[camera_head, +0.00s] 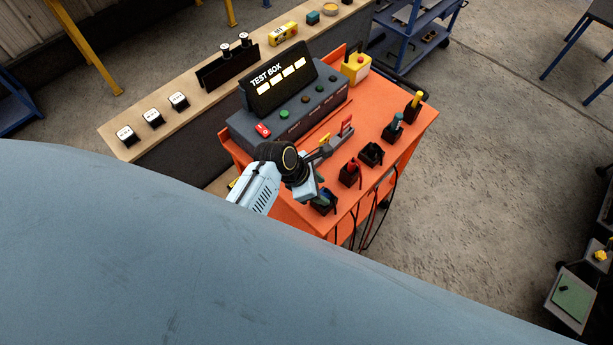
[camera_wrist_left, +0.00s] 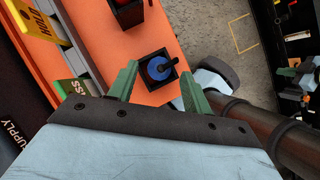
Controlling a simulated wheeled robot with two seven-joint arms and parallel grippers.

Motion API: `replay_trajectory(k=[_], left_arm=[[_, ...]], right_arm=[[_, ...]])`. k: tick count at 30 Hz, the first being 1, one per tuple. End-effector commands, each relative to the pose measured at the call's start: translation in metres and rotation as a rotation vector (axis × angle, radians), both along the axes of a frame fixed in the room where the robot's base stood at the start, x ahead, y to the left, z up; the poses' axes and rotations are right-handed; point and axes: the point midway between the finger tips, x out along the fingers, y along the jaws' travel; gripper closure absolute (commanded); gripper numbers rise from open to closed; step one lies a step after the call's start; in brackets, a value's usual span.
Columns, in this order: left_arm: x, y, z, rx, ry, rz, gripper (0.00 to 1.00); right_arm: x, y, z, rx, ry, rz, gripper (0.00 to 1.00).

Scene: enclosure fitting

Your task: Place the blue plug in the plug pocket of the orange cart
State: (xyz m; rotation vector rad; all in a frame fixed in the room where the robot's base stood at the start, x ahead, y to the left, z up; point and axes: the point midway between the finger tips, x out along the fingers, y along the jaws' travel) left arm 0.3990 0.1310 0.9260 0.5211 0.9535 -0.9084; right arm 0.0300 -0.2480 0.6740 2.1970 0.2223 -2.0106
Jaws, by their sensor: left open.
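The blue plug (camera_wrist_left: 156,69) sits in a square black pocket (camera_wrist_left: 146,60) on the orange cart (camera_wrist_left: 105,50), with a dark stem or cable on top. My left gripper (camera_wrist_left: 160,70) is open, its green fingers on either side of the plug in the left wrist view; I cannot tell whether they touch it. In the head view my left gripper (camera_head: 316,192) is over the near end of the cart's row of pockets and partly hides the plug. My right gripper is not in view.
A red plug (camera_head: 350,168), an empty-looking black pocket (camera_head: 371,154), a teal plug (camera_head: 397,120) and a yellow plug (camera_head: 416,99) line the cart's edge. The test box (camera_head: 290,115) stands behind. Cables hang from the edge. A wooden bench (camera_head: 210,85) is beyond.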

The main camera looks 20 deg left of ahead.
Motion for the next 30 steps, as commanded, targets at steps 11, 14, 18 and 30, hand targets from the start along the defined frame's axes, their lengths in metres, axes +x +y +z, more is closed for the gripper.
replay_trajectory(k=[11,14,18,30], left_arm=[[-0.017,0.029,0.058,0.002,-0.002,0.003,0.51],[-0.022,0.035,0.072,0.001,-0.002,0.002,0.51],[-0.026,0.042,0.085,0.001,-0.001,0.002,0.51],[-0.029,0.046,0.092,0.001,0.001,0.001,0.51]], right_arm=[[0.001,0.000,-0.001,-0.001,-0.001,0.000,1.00],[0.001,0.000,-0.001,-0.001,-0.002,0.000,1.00],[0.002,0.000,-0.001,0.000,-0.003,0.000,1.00],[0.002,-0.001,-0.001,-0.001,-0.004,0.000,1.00]])
